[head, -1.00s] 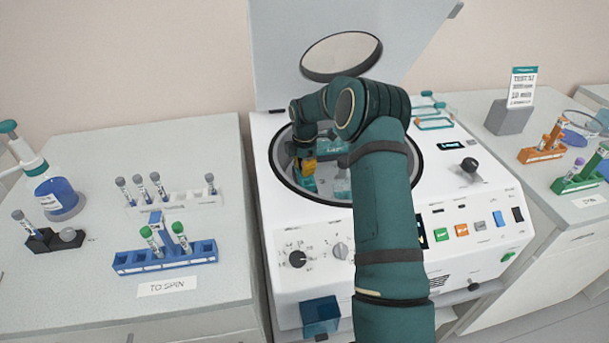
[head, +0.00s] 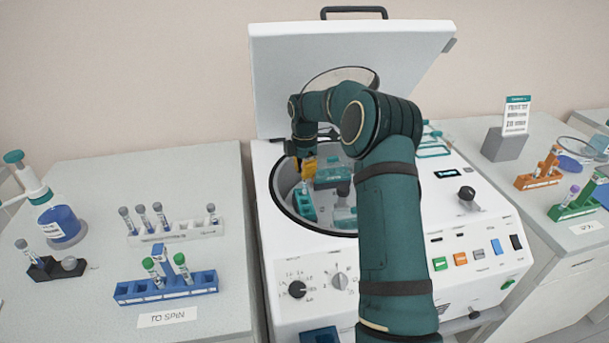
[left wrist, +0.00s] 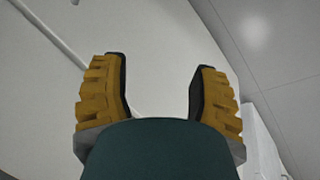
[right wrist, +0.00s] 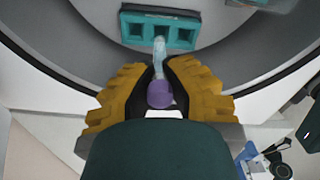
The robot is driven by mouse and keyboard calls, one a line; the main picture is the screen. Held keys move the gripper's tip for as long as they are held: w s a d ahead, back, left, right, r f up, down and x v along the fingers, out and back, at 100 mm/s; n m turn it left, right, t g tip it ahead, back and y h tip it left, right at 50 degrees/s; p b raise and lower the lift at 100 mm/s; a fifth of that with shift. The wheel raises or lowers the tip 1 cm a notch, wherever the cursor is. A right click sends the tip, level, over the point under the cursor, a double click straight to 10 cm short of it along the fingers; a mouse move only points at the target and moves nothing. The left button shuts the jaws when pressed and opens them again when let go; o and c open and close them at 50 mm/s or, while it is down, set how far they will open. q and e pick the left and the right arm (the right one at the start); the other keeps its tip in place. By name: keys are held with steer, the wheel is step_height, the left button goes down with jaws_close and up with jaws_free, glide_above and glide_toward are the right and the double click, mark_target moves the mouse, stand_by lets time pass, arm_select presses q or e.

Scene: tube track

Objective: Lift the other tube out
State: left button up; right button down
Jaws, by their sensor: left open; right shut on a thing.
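In the right wrist view my right gripper (right wrist: 160,72) is shut on a purple-capped tube (right wrist: 160,94) by its cap end. The tube's clear body points at a teal bucket (right wrist: 188,36) with several square slots; I cannot tell whether its tip is still inside. In the head view my right gripper (head: 308,170) is at the left part of the open centrifuge's bowl (head: 284,198), above the teal bucket (head: 304,206); the tube is not clear there. My left gripper (left wrist: 158,78) is open and empty in the left wrist view and out of the head view.
The centrifuge lid (head: 290,75) stands raised behind my right arm. A blue rack (head: 165,287) with green-capped tubes and a white rack (head: 178,232) stand on the left table. Orange (head: 538,181) and green (head: 574,208) racks stand on the right table.

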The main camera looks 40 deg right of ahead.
steer(key=shift+r+p, duration=2.15)
steer(key=shift+r, duration=0.2)
